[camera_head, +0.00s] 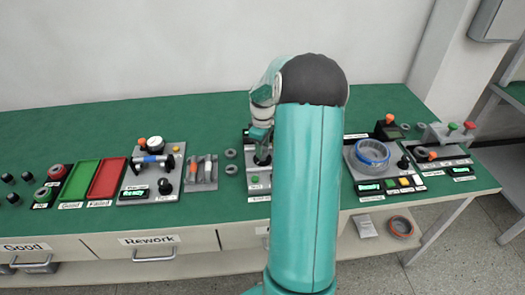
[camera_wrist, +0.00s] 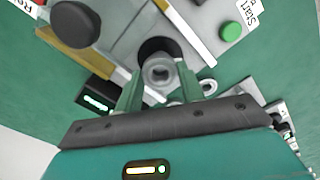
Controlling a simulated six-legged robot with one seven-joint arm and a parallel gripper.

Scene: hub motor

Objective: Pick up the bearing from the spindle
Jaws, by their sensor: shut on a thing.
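In the wrist view, the bearing (camera_wrist: 160,74) is a small grey ring seen from above, at the spindle position on a grey station (camera_wrist: 128,38). The two fingers of my gripper (camera_wrist: 160,80) stand on either side of it, shut on it. I cannot tell whether the bearing is still seated on the spindle or slightly raised. A dark round part lies directly behind it. In the head view, my gripper (camera_head: 262,140) is over the same station (camera_head: 257,183), and my arm hides much of that station. The bearing cannot be made out there.
Loose grey rings (camera_head: 231,153) lie on the green bench (camera_head: 218,115) left of the station; a ring (camera_wrist: 208,87) is close beside my right finger. A black knob (camera_wrist: 75,24) and green button (camera_wrist: 231,31) stand on the station. Green (camera_head: 80,182) and red trays (camera_head: 107,180) lie left.

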